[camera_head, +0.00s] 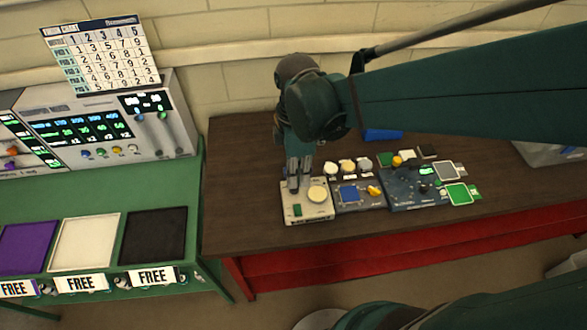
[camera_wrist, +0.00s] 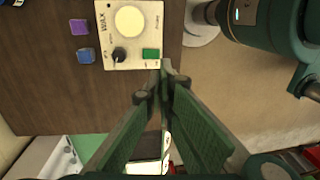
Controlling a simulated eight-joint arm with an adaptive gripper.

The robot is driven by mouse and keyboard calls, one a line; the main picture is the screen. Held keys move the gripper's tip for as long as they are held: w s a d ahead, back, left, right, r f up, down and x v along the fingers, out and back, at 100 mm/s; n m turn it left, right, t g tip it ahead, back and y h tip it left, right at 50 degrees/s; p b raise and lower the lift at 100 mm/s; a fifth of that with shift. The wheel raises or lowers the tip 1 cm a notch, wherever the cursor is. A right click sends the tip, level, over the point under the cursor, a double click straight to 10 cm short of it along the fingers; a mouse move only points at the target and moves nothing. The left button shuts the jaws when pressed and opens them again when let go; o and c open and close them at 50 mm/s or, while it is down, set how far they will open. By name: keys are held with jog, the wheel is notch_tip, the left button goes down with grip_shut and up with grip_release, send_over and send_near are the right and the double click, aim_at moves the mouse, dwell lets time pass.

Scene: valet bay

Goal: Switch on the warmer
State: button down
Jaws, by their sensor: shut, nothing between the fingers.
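The warmer (camera_head: 319,210) is a cream box on the dark wooden table, with a round cream disc on top. In the wrist view the warmer (camera_wrist: 107,30) bears the word WAX, a black knob (camera_wrist: 119,54) and a green switch (camera_wrist: 151,53). The green switch also shows in the head view (camera_head: 298,210). My gripper (camera_head: 297,187) points down over the left rear part of the warmer. In the wrist view my gripper (camera_wrist: 166,68) is shut and empty, its tips close to the green switch. I cannot tell whether they touch it, or whether it is lit.
A panel with a blue pad (camera_head: 349,193) and a dark blue panel (camera_head: 405,185) stand right of the warmer. Several small round pots (camera_head: 347,167) sit behind. A green bench (camera_head: 100,200) with trays and a control console (camera_head: 150,125) is on the left.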

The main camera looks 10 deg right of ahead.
aim_at(298, 211)
jog(key=shift+f, duration=0.15)
jog(key=shift+s+f+b, duration=0.2)
jog(key=shift+s+f, duration=0.05)
jog(key=shift+f, duration=2)
jog(key=shift+s+f+b, duration=0.15)
jog(key=shift+s+f, duration=0.15)
jog(key=shift+f, duration=1.9)
jog(key=shift+s+f+b, duration=0.2)
jog(key=shift+s+f, duration=0.05)
jog(key=shift+f, duration=2.1)
jog(key=shift+s, duration=0.1)
jog(key=shift+s+f+t+b, duration=0.2)
jog(key=shift+f+t+b, duration=0.3)
jog(key=shift+b, duration=0.05)
jog(key=shift+r, duration=0.1)
jog(key=shift+w, duration=0.1)
jog(key=shift+w+r, duration=0.3)
jog(key=shift+w, duration=0.4)
